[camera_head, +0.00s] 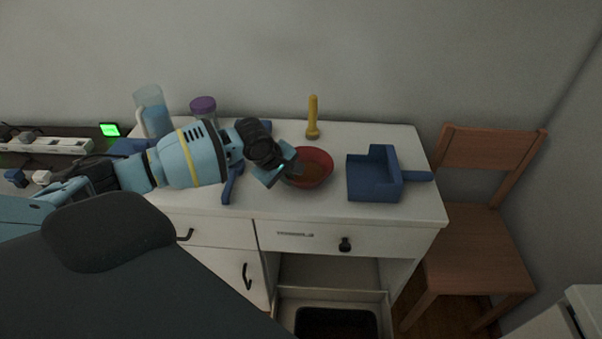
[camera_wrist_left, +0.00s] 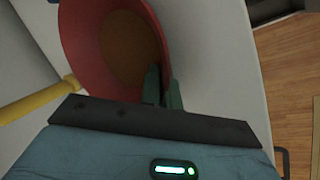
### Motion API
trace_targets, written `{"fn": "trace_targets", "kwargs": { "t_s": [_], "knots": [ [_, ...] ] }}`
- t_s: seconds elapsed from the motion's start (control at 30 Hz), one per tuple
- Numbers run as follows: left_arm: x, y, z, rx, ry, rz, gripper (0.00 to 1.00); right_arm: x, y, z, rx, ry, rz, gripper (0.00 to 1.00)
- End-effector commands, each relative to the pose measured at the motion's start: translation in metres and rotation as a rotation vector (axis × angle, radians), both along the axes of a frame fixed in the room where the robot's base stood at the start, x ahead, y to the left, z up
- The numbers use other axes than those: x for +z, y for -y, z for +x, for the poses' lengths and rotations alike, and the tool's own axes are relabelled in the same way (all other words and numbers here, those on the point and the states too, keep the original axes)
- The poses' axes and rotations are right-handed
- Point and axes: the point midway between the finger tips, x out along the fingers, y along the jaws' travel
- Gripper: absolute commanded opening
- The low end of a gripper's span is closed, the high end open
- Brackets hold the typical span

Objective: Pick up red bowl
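The red bowl (camera_head: 318,177), brown inside, is on the white desk between the yellow flashlight and the blue dustpan-like piece. My left gripper (camera_head: 287,174) is at the bowl's left side. In the left wrist view the bowl (camera_wrist_left: 83,42) fills the upper middle. There the two fingers of my left gripper (camera_wrist_left: 162,88) are close together at its rim, one inside the bowl and one outside, with the wall between them. The gripper looks shut on the rim. I cannot tell whether the bowl is lifted off the desk. My right gripper is not in view.
A yellow flashlight (camera_head: 313,118) stands behind the bowl. A blue dustpan-like piece (camera_head: 372,180) is to its right. A purple-lidded jar (camera_head: 203,106) and a clear bluish container (camera_head: 152,112) stand behind my left arm. A wooden chair (camera_head: 480,235) is right of the desk (camera_head: 420,205).

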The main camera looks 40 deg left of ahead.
Motion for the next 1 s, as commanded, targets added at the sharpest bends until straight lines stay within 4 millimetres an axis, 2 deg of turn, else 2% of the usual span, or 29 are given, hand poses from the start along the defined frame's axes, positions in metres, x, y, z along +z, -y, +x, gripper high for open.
{"fn": "trace_targets", "kwargs": {
  "t_s": [0.27,0.5,1.0],
  "knots": [
    [0.01,0.0,0.0,0.0,0.002,0.0,0.0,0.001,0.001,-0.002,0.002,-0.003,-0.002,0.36],
    [0.039,-0.001,-0.002,-0.001,0.001,0.0,0.0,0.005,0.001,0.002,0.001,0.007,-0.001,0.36],
    [0.046,-0.016,-0.107,-0.002,-0.003,0.005,0.0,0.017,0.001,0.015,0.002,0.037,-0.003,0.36]
  ]
}}
